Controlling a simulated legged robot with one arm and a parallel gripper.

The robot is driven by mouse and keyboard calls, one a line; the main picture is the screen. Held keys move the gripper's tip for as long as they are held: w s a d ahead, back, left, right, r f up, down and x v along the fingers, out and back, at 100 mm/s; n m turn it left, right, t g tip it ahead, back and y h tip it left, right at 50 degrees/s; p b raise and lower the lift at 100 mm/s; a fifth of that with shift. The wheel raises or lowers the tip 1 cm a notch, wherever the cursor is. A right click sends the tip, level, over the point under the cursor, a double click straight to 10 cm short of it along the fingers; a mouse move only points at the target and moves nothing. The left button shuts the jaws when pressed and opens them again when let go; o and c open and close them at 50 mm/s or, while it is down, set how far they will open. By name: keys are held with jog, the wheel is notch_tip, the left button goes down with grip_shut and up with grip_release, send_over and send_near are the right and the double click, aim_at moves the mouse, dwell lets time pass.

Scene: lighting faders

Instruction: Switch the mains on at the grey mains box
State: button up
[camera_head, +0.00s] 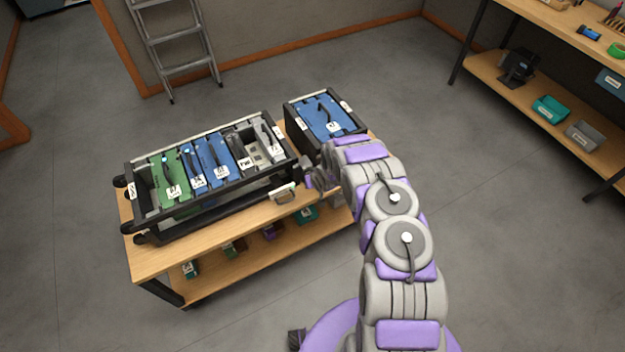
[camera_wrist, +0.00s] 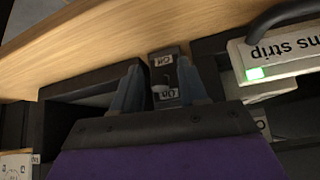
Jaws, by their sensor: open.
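The grey mains box (camera_wrist: 170,72) is in the upper middle of the wrist view, at the wooden bench edge. It has white labels at its far and near ends and a small pale switch lever (camera_wrist: 161,91) near its lower label. I cannot tell for sure which way the lever is set. My gripper (camera_wrist: 160,88) is open, its two fingers on either side of the box's lower part. Whether they touch it is unclear. In the head view my gripper (camera_head: 318,180) is at the bench's front edge, and the box cannot be made out there.
A white mains strip (camera_wrist: 285,48) with a lit green lamp and a black cable is close on the right in the wrist view. On the bench (camera_head: 150,262) stand a black rack (camera_head: 165,212) of colored modules and a smaller rack (camera_head: 292,112). Shelves stand at right.

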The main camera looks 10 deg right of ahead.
jog(key=shift+r, duration=0.1)
jog(key=p+v, duration=0.2)
jog(key=v, duration=1.5)
jog(key=shift+s, duration=0.15)
jog(key=s+d+r+m+g+h, duration=0.1)
jog(key=s+d+r, duration=0.1)
jog(key=s+r, duration=0.45)
jog(key=s+d+r+g+h+b, duration=0.1)
jog(key=s+d+r+g, duration=0.15)
jog(key=r, duration=0.65)
jog(key=s+d+r+m+h, duration=0.1)
jog(key=s+r+h, duration=0.1)
jog(key=s+r, duration=0.4)
jog(key=s+a+r+g+y, duration=0.1)
jog(key=s+r, duration=0.3)
jog(key=s, duration=0.5)
jog(key=s+a+r+g+b, duration=0.1)
jog(key=s+r, duration=0.4)
jog(key=s, duration=0.5)
jog(key=s+a+r+g+y, duration=0.1)
jog(key=s+a+r+g, duration=0.2)
jog(key=s, duration=0.6)
jog(key=shift+s+a+r+y+b, duration=0.35)
jog(key=shift+a+r, duration=0.35)
jog(key=shift+a, duration=0.45)
